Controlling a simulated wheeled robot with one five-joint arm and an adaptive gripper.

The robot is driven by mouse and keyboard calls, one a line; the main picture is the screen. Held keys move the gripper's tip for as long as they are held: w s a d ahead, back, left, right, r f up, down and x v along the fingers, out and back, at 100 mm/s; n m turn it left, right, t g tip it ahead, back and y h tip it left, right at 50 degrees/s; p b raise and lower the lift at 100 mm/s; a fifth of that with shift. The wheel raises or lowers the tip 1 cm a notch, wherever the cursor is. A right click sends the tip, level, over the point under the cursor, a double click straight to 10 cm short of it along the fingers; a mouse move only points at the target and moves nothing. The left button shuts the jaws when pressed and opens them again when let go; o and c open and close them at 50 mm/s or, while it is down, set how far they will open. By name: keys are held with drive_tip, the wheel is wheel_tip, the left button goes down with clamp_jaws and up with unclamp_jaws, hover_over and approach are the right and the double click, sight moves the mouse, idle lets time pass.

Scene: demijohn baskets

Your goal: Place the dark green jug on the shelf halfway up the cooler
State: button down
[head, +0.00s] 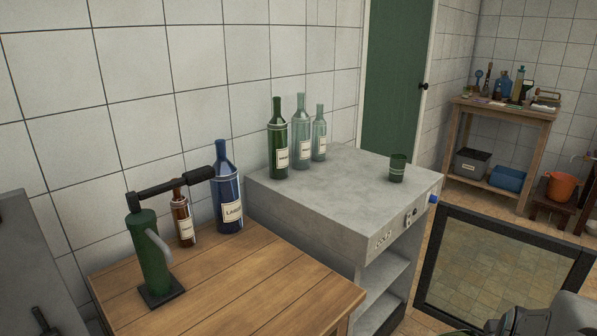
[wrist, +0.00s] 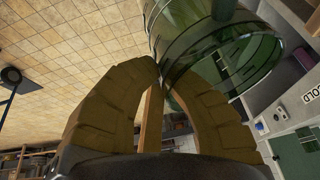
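The grey cooler (head: 345,190) stands at centre with its glass door (head: 500,262) swung open to the right. Its middle shelf (head: 386,279) shows bare in the opening. The dark green jug (wrist: 225,50), of see-through glass with bands, fills the top of the wrist view. My gripper (wrist: 168,76) has its brown fingers drawn in together at the jug's near side; the right finger covers part of it. The exact contact is hidden. In the head view only dark parts of my arm show at the bottom right corner, where the jug is not clear.
Green bottles (head: 301,132) and a small green cup (head: 397,168) stand on the cooler's top. The wooden table (head: 235,290) at left holds a green corking tool (head: 148,255), a brown bottle (head: 183,216) and a blue bottle (head: 227,190). The open door bounds the opening's right side.

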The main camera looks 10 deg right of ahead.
wheel_tip(320, 180, up, 15)
drive_tip(key=p, duration=1.3)
drive_tip(key=shift+p, duration=0.35)
drive_tip(key=shift+f, duration=0.1)
